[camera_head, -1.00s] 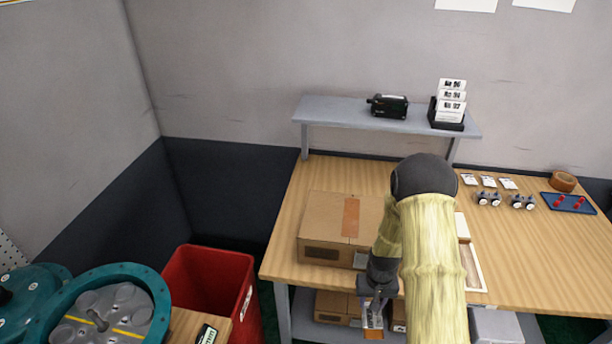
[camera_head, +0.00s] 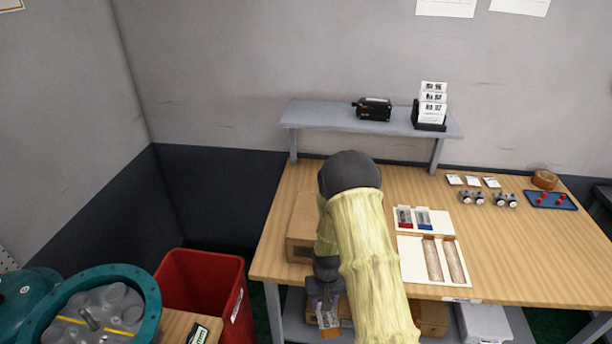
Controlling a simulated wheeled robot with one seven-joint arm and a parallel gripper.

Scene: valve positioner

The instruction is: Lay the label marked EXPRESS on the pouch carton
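A brown cardboard carton (camera_head: 300,246) stands at the left of the wooden table. My gripper (camera_head: 326,312) hangs over the table's front edge, in front of the carton. A small pale and orange-brown patch shows at its fingers. I cannot tell whether that is something held or something on the shelf behind. Three small white cards (camera_head: 473,181) lie in a row at the back of the table. Their print is too small to read, so the EXPRESS label cannot be picked out.
White trays (camera_head: 408,270) with coloured items and two brown rolls lie right of my arm. Small fittings (camera_head: 490,199), a tape roll (camera_head: 544,179) and a blue tray (camera_head: 551,200) lie further right. A raised shelf (camera_head: 325,115) stands behind; a red bin (camera_head: 205,290) stands left.

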